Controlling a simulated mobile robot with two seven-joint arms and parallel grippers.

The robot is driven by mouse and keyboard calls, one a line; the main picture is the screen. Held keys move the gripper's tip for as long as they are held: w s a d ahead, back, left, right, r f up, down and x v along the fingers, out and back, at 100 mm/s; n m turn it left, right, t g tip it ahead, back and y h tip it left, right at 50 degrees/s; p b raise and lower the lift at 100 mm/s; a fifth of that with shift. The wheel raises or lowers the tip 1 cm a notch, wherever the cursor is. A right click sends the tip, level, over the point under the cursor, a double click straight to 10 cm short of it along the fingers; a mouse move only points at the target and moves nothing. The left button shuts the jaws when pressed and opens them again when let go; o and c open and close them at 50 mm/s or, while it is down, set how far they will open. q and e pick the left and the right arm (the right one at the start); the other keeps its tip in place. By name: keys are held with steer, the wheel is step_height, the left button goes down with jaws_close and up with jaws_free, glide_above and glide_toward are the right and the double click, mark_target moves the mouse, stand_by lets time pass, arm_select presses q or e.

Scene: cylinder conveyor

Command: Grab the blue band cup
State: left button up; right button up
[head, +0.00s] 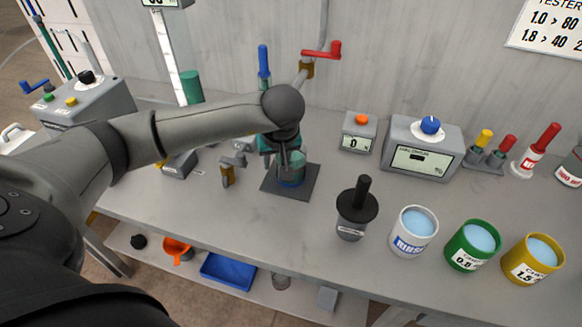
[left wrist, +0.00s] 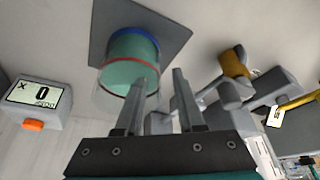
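The blue band cup (head: 291,178) is clear, with teal-green contents and a blue band near its base. It stands on a dark square mat (head: 309,189) under my left gripper (head: 285,152). In the left wrist view the cup (left wrist: 128,62) lies left of centre, with a thin red ring near its rim. My left gripper (left wrist: 160,78) is open there: one finger overlaps the cup in the picture, the other is right of it with a gap. I cannot tell whether either finger touches the cup. My right gripper is not in view.
Metal fittings with a brass-coloured part (head: 228,175) stand close left of the mat. A small display box (head: 358,132) is to the right. A lidded dark pot (head: 355,210) and the white rinse bucket (head: 413,232) stand front right. Bare bench lies in front of the mat.

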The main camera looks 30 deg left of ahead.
arm_select(q)
jaws_close()
stand_by(1.4)
